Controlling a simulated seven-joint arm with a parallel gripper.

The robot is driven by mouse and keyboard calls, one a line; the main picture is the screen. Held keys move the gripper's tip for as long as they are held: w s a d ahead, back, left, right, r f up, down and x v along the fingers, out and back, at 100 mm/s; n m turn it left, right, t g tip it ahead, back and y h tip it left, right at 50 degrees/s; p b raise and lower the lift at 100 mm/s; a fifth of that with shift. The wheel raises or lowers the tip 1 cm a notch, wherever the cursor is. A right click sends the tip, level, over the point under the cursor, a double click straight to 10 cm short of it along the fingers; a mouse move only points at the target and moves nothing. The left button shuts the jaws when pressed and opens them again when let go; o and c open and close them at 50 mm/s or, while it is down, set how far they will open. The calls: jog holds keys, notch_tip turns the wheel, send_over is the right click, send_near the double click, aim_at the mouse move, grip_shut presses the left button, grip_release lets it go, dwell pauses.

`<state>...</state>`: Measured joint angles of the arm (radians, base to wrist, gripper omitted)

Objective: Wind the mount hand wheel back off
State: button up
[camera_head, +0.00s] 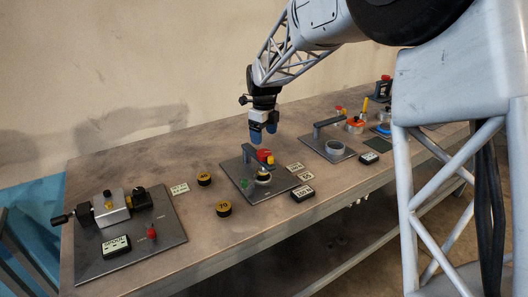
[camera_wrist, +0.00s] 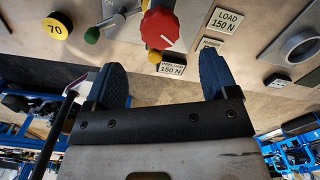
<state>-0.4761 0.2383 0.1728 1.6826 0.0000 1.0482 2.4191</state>
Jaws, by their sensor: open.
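A red hand wheel (camera_wrist: 165,28) with a notched rim and a white mark shows in the wrist view, with yellow parts below it. In the head view the red wheel (camera_head: 264,155) sits on a device on a dark plate (camera_head: 235,173) at mid-table. My gripper (camera_head: 264,132) is above this device, with blue fingertips pointing down. In the wrist view my gripper (camera_wrist: 161,63) is open and empty, its fingers wide apart. The wheel appears beyond the fingertips, between them in the picture, and no contact shows.
Yellow-topped weights (camera_head: 223,209) and label blocks (camera_head: 302,193) stand around the plate. A fixture with a black handle (camera_head: 112,207) is at the left. Another plate with an arm and ring (camera_head: 334,148) is to the right. Bare table lies behind the plate.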

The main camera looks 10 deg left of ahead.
aim_at(264, 152)
jog(key=shift+f, duration=3.65)
jog(key=shift+c, duration=0.2)
jog(key=c, duration=0.9)
jog(key=shift+n, duration=0.3)
jog(key=shift+n, duration=0.5)
jog(key=o, duration=0.9)
